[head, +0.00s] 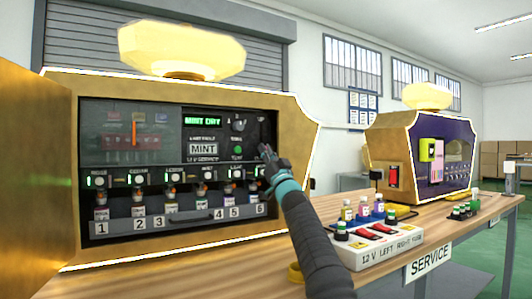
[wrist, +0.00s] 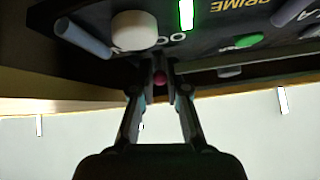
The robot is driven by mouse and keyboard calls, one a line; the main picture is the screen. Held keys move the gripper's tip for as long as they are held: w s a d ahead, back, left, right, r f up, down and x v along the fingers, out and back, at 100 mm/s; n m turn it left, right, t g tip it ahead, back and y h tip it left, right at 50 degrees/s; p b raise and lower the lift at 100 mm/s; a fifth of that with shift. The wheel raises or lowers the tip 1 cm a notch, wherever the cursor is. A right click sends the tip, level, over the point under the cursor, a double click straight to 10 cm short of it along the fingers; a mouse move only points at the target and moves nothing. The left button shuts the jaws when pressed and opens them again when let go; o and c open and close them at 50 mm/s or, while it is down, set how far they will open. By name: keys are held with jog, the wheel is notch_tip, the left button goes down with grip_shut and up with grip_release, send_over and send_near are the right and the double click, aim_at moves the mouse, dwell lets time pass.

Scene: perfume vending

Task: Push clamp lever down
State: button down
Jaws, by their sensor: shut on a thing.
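My gripper (head: 266,156) is at the right edge of the open machine's control panel (head: 222,128), beside the number 6 end of the bottle row. In the wrist view, my gripper's fingers (wrist: 158,82) are closed around a small dark red ball, which appears to be the knob of the clamp lever (wrist: 160,78). The rest of the lever cannot be made out. In the head view my gripper hides it. A white knob (wrist: 134,30) and a green button (wrist: 248,41) sit on the panel close to the fingertips.
Several bottles stand in numbered places below the panel, behind a black bar with a handle (head: 190,217). A gold door (head: 40,190) stands open at left. On the wooden table (head: 455,225), a white fuse box (head: 375,248) and a second machine (head: 420,150) stand at right.

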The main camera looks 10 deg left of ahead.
dwell(0.3)
jog(key=c, duration=1.2)
grip_release()
jog(key=shift+s+f, duration=0.1)
jog(key=shift+f, duration=0.05)
jog(key=v, duration=1.1)
jog(key=shift+s+d+f, duration=0.15)
jog(key=shift+f, duration=0.1)
